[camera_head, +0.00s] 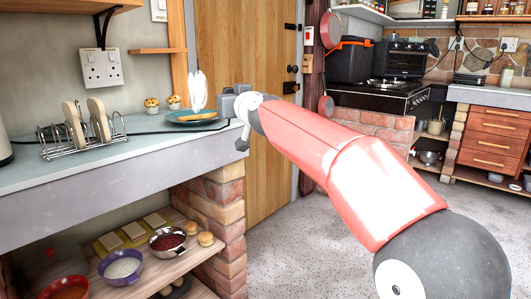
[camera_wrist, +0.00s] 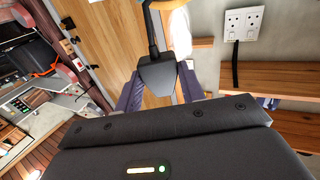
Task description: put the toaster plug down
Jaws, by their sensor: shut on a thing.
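The toaster plug (camera_wrist: 157,74) is a black block with a black cable running up from it in the wrist view. It sits between the two fingers of my gripper (camera_wrist: 160,88), which is shut on it. In the head view my gripper (camera_head: 237,105) is above the right end of the grey counter (camera_head: 100,165), near its edge. The plug cannot be made out clearly there. A black cable (camera_head: 160,132) lies across the counter towards my gripper. Whether the plug touches the counter cannot be told.
A blue plate (camera_head: 182,122) with a piece of food lies just left of my gripper. A wire rack (camera_head: 60,149) with bread slices and two muffins (camera_head: 152,103) stand on the counter. A double wall socket (camera_head: 101,68) is above.

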